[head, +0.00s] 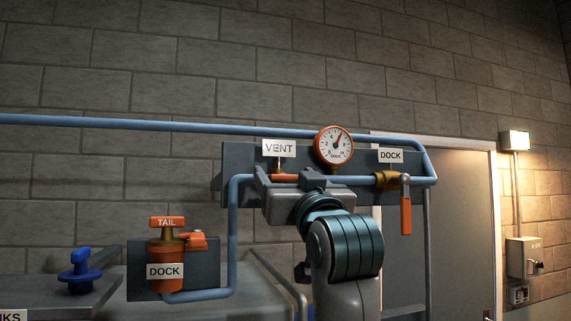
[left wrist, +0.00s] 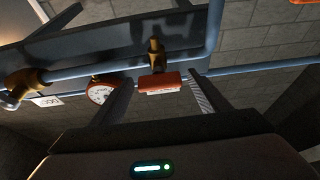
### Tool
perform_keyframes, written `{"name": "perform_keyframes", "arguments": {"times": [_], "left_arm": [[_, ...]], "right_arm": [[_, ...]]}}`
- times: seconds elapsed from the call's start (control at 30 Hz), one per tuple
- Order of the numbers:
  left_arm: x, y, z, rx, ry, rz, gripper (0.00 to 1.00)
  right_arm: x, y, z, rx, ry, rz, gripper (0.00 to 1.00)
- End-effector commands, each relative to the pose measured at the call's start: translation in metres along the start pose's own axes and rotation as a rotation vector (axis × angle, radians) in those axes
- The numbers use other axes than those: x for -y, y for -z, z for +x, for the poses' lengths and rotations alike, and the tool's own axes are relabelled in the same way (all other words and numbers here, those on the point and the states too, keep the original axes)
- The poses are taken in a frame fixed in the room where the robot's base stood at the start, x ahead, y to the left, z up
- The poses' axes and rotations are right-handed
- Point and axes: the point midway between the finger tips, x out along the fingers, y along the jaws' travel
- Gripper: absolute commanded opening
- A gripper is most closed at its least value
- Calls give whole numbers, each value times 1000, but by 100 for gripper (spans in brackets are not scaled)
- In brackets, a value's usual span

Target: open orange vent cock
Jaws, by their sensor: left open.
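The orange vent cock handle (head: 285,178) sits below the VENT label (head: 278,148) on the blue panel, left of the gauge. In the left wrist view the handle (left wrist: 160,82) lies across the pipe under its brass valve body (left wrist: 155,50). My left gripper (head: 288,175) is open in front of the panel, one finger toward each end of the handle. In the left wrist view the handle shows between the two fingers, with gaps on both sides; I cannot tell how deep they reach. The gripper hides the pipe behind it. My right gripper is not in view.
A round gauge (head: 334,145) stands close right of the gripper. Further right, the DOCK cock's orange handle (head: 405,216) hangs down. A blue pipe (head: 232,235) runs down at left to the TAIL unit (head: 166,250). A blue knob (head: 80,270) is far left.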

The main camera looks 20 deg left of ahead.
Motion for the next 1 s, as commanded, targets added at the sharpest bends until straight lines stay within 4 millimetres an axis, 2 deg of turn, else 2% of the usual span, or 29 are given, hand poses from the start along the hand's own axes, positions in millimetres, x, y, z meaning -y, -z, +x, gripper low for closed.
{"name": "perform_keyframes", "arguments": {"times": [0.13,0.43,0.47,0.6,0.63,1.0], "left_arm": [[0,0,8,0,0,1,69],[0,-1,9,0,-1,0,69],[0,-1,9,0,0,0,66],[0,-1,9,0,0,0,33],[0,-1,9,0,0,0,27],[0,-1,8,-1,10,-28,28]], "right_arm": [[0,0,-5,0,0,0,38],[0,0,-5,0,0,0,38],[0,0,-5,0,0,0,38],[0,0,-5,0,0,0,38],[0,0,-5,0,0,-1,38],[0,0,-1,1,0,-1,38]]}}
